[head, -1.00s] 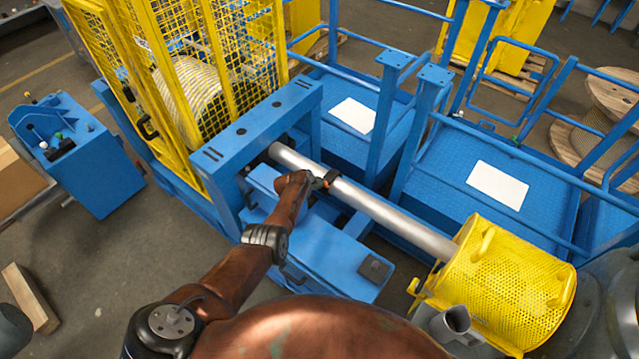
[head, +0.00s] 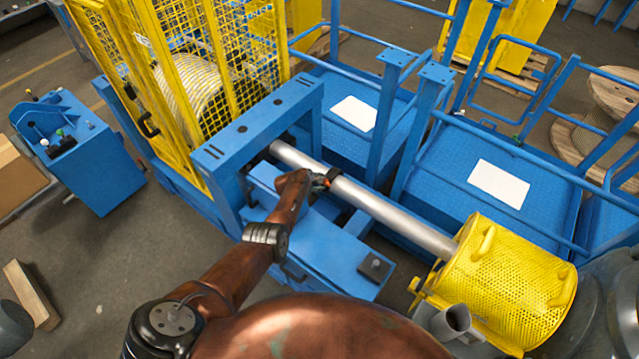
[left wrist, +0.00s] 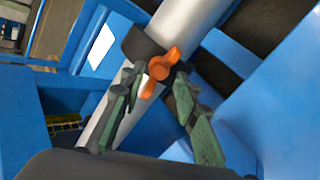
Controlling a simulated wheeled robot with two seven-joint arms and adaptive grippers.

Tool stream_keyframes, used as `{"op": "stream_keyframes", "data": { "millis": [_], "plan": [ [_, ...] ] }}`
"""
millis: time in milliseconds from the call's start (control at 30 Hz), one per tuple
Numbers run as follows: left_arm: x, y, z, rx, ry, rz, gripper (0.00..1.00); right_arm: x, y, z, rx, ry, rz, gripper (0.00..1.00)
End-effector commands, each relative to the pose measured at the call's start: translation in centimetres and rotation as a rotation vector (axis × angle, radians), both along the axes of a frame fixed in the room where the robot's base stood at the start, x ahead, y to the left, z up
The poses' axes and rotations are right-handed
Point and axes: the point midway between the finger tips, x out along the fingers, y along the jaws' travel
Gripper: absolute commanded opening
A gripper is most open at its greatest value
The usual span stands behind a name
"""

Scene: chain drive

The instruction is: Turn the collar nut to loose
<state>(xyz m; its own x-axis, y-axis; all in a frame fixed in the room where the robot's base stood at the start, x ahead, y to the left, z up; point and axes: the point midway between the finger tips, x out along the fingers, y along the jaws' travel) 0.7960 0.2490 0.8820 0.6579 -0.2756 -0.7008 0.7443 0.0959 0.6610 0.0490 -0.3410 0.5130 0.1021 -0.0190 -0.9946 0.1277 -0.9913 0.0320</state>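The orange collar nut (left wrist: 160,72) has two wings and sits on a dark collar (left wrist: 143,45) around a silver tube (left wrist: 185,25). The wings lie tilted, one up to the right and one down to the left in the left wrist view. My left gripper (left wrist: 160,78) has its green fingers on either side of the nut, with the tips beside it. They look apart, and firm contact is not clear. In the head view my left gripper (head: 320,181) is at the collar (head: 332,177) on the tube (head: 390,212); the nut is mostly hidden there. My right gripper is not in view.
A blue machine frame (head: 258,122) stands at the tube's left end. A yellow perforated drum (head: 515,285) is at its right end. Blue posts (head: 385,120) and railings rise behind the tube. A blue box top (head: 340,262) lies in front, near my arm.

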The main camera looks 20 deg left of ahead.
Motion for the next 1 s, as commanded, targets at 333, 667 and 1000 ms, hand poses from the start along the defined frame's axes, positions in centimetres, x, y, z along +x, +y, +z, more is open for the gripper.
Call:
{"op": "stream_keyframes", "data": {
  "millis": [333, 667, 1000],
  "plan": [
    [-0.5, 0.0, 0.9, -0.004, -0.007, -0.005, 0.29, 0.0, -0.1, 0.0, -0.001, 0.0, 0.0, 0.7],
    [-2.7, 1.2, 3.1, -0.001, -0.005, 0.001, 0.29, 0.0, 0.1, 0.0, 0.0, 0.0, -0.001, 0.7],
    [-6.0, 2.5, 6.3, -0.001, -0.002, 0.001, 0.29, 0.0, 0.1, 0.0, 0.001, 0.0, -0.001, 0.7]
  ]
}}
